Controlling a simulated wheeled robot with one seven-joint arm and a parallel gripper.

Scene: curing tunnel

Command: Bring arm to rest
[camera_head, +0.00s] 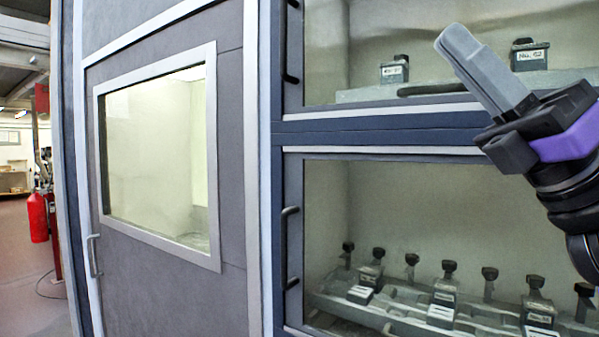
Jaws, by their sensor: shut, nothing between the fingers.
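My gripper (468,55) is at the upper right of the head view, on my arm with a purple band. Its grey fingers are together and point up and to the left, with nothing between them. It is in front of the glazed cabinet and overlaps the upper compartment (345,45) in the picture. I cannot tell how far it is from the glass.
A grey door (170,285) with a window stands at the left. The lower compartment (400,200) holds several labelled blocks and black-topped posts on a rack. The upper one holds two labelled blocks (394,72). A red extinguisher (38,218) is at far left, beside open floor.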

